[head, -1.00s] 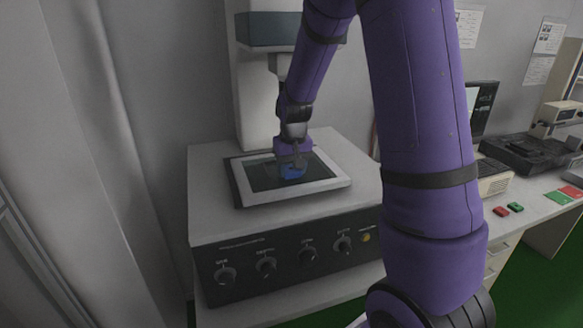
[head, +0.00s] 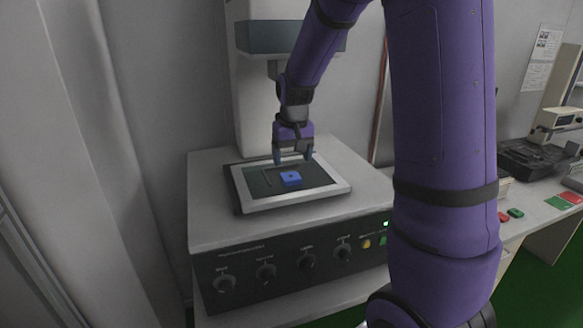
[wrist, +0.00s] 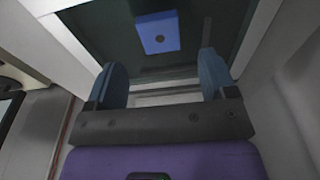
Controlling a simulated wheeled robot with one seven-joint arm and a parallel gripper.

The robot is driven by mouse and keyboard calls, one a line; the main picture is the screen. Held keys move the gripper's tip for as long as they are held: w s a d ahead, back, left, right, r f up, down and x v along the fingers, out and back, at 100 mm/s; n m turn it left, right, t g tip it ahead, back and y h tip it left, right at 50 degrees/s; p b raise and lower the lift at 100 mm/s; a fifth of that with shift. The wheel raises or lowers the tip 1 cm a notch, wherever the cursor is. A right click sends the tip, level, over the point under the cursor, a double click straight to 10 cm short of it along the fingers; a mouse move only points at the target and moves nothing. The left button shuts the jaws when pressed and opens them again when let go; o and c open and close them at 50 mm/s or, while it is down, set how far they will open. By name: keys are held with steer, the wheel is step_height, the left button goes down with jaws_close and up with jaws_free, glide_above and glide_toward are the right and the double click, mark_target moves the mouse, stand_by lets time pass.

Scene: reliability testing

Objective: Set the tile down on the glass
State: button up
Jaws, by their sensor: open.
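The blue tile (head: 291,179) lies on the dark glass (head: 318,174) inside the white frame of the instrument's stage. In the wrist view the tile (wrist: 157,32) lies flat on the glass (wrist: 112,30), beyond the fingertips, with a small dark spot on its face. My gripper (head: 293,158) is open and empty, above and a little behind the tile in the head view. In the wrist view its two blue-grey fingers (wrist: 161,72) are spread wide with nothing between them.
The stage's white frame (head: 246,198) sits on a grey instrument with a black knob panel (head: 290,268). Its column (head: 255,100) rises behind the stage. At right, a bench holds red and green blocks (head: 515,212) and another device (head: 553,120).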

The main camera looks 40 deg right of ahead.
steer(key=shift+s+r, duration=0.15)
steer(key=shift+r, duration=0.55)
steer(key=s+a+r+n+t, duration=0.2)
steer(key=s+a+r, duration=0.5)
steer(key=s+r, duration=0.45)
steer(key=s+a+r+n+t, duration=0.1)
steer(key=s+a, duration=0.3)
steer(key=s, duration=1)
steer(key=shift+s+a+r+t, duration=0.15)
steer(key=shift+s+a+t, duration=0.1)
steer(key=shift+t, duration=0.15)
